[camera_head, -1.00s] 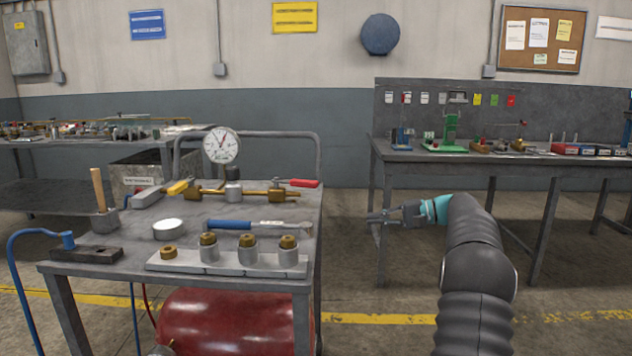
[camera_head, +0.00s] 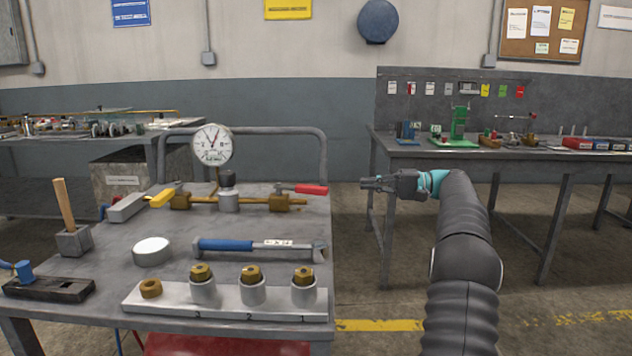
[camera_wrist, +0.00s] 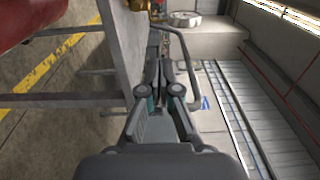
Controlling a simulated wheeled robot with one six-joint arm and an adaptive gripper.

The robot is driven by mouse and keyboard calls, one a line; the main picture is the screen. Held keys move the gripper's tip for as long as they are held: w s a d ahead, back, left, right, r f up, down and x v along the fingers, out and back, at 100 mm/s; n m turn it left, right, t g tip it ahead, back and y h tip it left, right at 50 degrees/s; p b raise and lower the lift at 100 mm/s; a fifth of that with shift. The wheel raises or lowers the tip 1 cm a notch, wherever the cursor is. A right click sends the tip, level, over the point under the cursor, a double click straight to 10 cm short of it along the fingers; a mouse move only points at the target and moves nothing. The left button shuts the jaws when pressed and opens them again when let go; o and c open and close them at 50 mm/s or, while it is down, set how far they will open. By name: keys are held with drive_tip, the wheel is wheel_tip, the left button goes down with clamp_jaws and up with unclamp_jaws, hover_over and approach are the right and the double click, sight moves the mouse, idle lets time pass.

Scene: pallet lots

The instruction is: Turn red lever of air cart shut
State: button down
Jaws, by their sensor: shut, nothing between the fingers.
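The air cart (camera_head: 100,220) stands close in front at the left in the head view, with a grey top. Its red lever (camera_head: 311,189) sits at the right end of a brass pipe (camera_head: 250,201) and points right, lying about along the pipe. A yellow lever (camera_head: 162,198) sits at the pipe's left end. A round pressure gauge (camera_head: 213,144) stands above the pipe. My gripper (camera_head: 366,183) is shut and empty, to the right of the red lever and apart from it, pointing left. In the wrist view my gripper (camera_wrist: 163,65) points along the cart's side (camera_wrist: 122,60).
On the cart top lie a blue-handled wrench (camera_head: 250,245), a white round lid (camera_head: 152,250), a mallet (camera_head: 70,220) and a block with numbered fittings (camera_head: 230,305). The cart's rail (camera_head: 322,150) rises behind. A workbench (camera_head: 400,148) stands behind my arm. Floor between is clear.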

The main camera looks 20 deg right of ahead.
sight(300, 191)
drive_tip(key=x, duration=1.1)
drive_tip(key=shift+s+a+b, duration=0.15)
drive_tip(key=shift+s+b, duration=0.2)
drive_tip(key=shift+b, duration=0.05)
drive_tip(key=shift+s+a, duration=0.75)
drive_tip(key=shift+s, duration=0.25)
drive_tip(key=shift+s+b, duration=0.15)
drive_tip(key=shift+b, duration=0.25)
